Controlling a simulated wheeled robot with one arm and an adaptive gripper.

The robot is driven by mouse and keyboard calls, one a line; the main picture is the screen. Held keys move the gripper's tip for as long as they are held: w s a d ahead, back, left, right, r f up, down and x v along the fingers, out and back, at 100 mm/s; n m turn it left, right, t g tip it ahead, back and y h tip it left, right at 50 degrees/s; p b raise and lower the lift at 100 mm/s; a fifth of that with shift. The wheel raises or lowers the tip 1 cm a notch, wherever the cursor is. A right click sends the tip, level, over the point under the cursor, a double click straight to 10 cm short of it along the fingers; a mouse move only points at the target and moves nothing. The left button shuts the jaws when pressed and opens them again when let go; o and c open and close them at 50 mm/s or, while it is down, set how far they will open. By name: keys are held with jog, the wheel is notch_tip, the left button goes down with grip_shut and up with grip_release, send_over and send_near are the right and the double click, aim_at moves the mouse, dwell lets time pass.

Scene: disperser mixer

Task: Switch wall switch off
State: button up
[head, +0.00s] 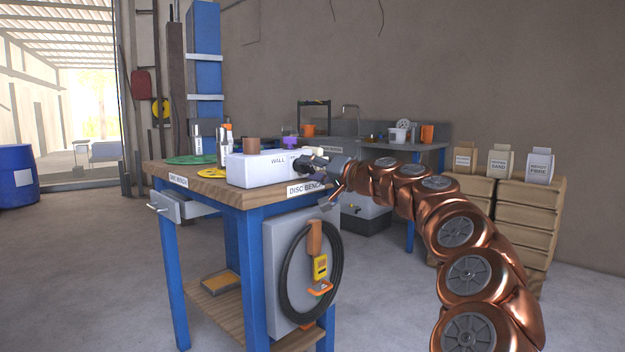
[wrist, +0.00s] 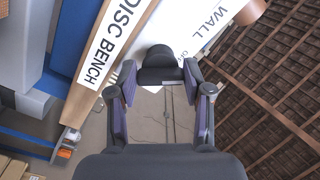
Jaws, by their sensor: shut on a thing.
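The wall switch is a long white box (head: 265,170) marked "WALL", lying on top of the disc bench. In the wrist view its white face (wrist: 205,25) runs up to the right, the lettering partly hidden. My gripper (head: 322,165) is at the box's right end. In the wrist view a dark rounded knob (wrist: 160,68) sits at the box's edge, between the two fingertips of my gripper (wrist: 160,84). The fingers are shut on this knob. Whether the switch stands on or off cannot be read.
The disc bench (head: 178,181) has blue legs, a drawer at left and a grey side box (head: 285,240) with a coiled black cable. Bottles and a green disc (head: 190,160) stand behind the white box. Wooden crates (head: 525,220) are at right.

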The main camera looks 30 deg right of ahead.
jog(key=shift+f+n+b, duration=0.15)
jog(key=shift+n+b, duration=0.25)
jog(key=shift+n, duration=0.3)
jog(key=o, duration=1.2)
jog(key=shift+c, duration=0.2)
jog(key=shift+s+d, duration=0.2)
jog(key=shift+s, duration=0.45)
jog(key=v, duration=1)
jog(key=shift+s, duration=0.25)
